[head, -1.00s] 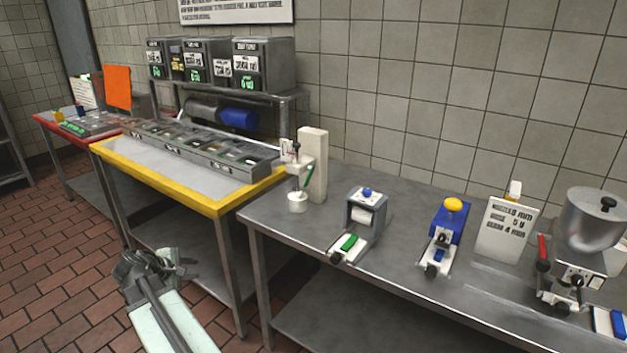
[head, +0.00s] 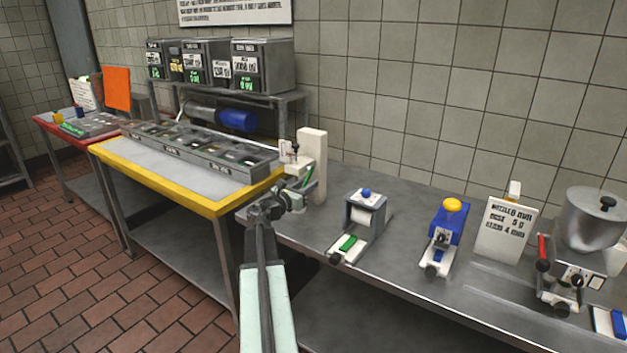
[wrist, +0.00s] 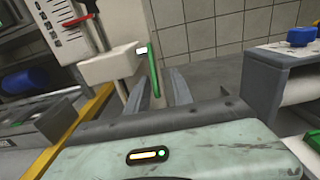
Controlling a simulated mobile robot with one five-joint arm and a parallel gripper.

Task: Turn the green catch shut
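The green catch (wrist: 154,68) is a thin upright bar on the white arm of a dispenser stand (head: 313,165). In the wrist view it stands upright just ahead of my gripper (wrist: 160,88), above the gap between its fingers. In the head view the catch (head: 308,177) shows as a small slanted green strip, partly behind my gripper (head: 301,190). I cannot tell whether either one touches the catch. My gripper hides the lower part of the stand in the head view.
A grey roller device (head: 364,215) with a green pad stands to the right on the steel table (head: 405,225). A blue device (head: 445,225) is farther right. The yellow-edged table (head: 165,183) with a tray of compartments is to the left.

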